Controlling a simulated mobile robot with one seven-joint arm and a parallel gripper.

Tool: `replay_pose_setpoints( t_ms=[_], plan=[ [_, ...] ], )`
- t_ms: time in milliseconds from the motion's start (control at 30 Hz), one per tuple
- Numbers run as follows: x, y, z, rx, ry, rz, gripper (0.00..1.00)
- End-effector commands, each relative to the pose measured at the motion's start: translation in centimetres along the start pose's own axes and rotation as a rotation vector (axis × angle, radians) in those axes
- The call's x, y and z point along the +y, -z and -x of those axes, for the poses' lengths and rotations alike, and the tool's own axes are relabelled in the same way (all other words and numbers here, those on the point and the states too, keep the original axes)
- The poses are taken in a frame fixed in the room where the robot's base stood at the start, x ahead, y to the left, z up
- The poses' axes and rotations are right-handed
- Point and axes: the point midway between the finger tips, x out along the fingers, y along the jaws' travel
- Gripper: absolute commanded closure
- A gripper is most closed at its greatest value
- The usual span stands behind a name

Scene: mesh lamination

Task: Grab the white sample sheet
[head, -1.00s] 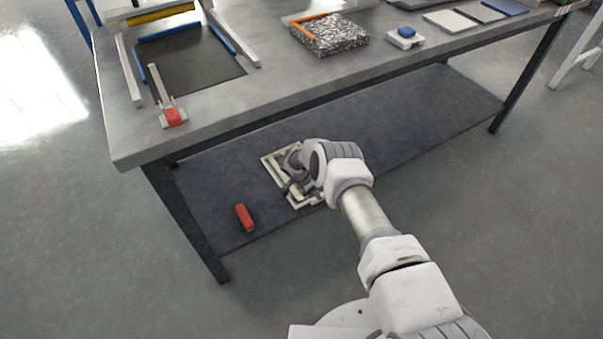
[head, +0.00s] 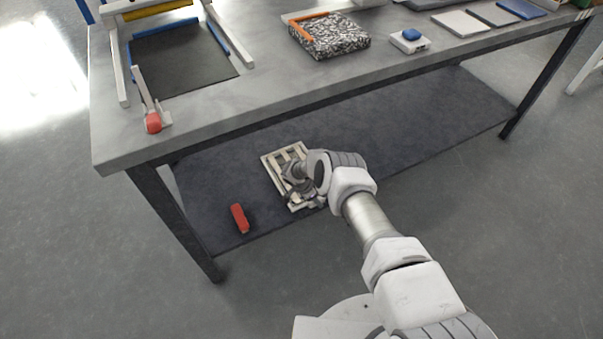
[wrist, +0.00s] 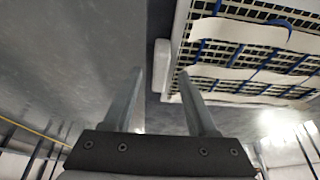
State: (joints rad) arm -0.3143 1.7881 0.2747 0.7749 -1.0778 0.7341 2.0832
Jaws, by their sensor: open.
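A pale, square sheet (head: 460,23) lies flat on the table top at the right in the head view. I cannot tell whether it is the white sample sheet. My gripper (head: 291,194) is far below it, over a cream slatted frame (head: 272,166) on the lower shelf. My arm partly hides that frame. Right of the fingers is a pale-edged rack (wrist: 182,30) with a black mesh (wrist: 232,70), blue strips and wavy white pieces (wrist: 240,28). Contact with it is unclear.
The table top (head: 210,112) overhangs the lower shelf (head: 410,120). A red object (head: 240,218) lies near the shelf's front edge. A dark table leg (head: 180,228) stands at the left. A speckled block (head: 335,37) and a blue-topped white device (head: 410,40) stand on the table.

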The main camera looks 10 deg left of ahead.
Motion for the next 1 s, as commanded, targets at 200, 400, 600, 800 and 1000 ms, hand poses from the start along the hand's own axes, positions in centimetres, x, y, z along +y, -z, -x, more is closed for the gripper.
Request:
replay_pose_setpoints(
  t_ms=[200, 400, 600, 800, 1000],
  plan=[
    [0.12, -0.39, -0.21, 0.0, 0.001, 0.001, 0.43],
    [0.11, -0.36, -0.21, 0.0, 0.001, 0.0, 0.5],
    [0.11, -0.34, -0.21, 0.0, 0.001, 0.0, 0.86],
    [0.11, -0.32, -0.2, 0.0, 0.001, 0.0, 1.0],
    [0.1, -0.31, -0.2, 0.0, 0.001, 0.0, 1.0]
  ],
)
